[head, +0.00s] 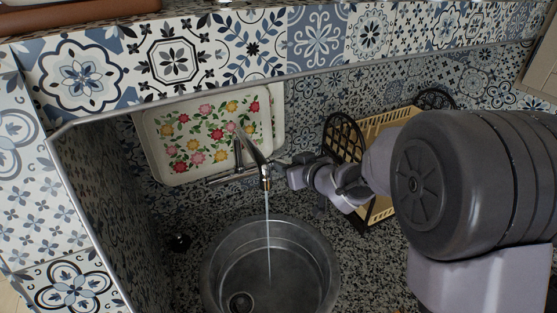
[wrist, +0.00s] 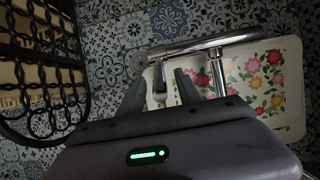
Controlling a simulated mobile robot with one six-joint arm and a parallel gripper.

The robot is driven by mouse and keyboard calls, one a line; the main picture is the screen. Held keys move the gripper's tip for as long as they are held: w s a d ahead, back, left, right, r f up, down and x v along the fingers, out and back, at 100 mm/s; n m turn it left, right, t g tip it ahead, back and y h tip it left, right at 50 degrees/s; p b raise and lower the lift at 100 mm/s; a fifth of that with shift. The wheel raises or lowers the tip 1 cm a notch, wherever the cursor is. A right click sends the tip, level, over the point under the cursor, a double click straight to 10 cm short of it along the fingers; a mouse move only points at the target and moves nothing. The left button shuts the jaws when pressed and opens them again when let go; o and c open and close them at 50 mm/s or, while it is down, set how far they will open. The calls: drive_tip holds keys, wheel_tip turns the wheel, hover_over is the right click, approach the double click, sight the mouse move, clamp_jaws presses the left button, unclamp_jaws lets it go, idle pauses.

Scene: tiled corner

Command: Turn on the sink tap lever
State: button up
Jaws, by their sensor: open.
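The chrome sink tap (head: 252,150) stands behind the round metal sink (head: 213,268) in the head view. A thin stream of water (head: 267,232) runs from its spout into the sink. In the wrist view the tap's chrome pipe (wrist: 218,72) shows to the right of my gripper (wrist: 158,78). My gripper is open, and a small chrome piece that looks like the tap lever (wrist: 159,88) shows between its fingers. I cannot tell whether a finger touches it. In the head view my gripper (head: 284,173) is just right of the tap, its fingertips hard to make out.
A floral tray (head: 180,112) leans on the tiled wall behind the tap. A dish rack (head: 383,123) with black ends stands to the right, partly behind my arm; it also shows at left in the wrist view (wrist: 42,62). The speckled counter left of the sink is mostly clear.

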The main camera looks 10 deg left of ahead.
drive_tip(key=p+v, duration=0.2)
drive_tip(key=v, duration=0.6)
drive_tip(key=s+d+f+m+g+h+b, duration=0.1)
drive_tip(key=s+d+f+m+h+b, duration=0.2)
drive_tip(key=s+d+m+h+b, duration=0.85)
drive_tip(key=s+f+g+y, duration=0.2)
drive_tip(key=s+y, duration=0.1)
drive_tip(key=s, duration=0.5)
drive_tip(key=s+f+g+y+b, duration=0.1)
drive_tip(key=s+f+y, duration=0.1)
drive_tip(key=s, duration=0.7)
drive_tip(key=shift+s+f+g+y, duration=0.25)
drive_tip(key=shift+f+g+y, duration=0.15)
drive_tip(key=shift+y, duration=0.25)
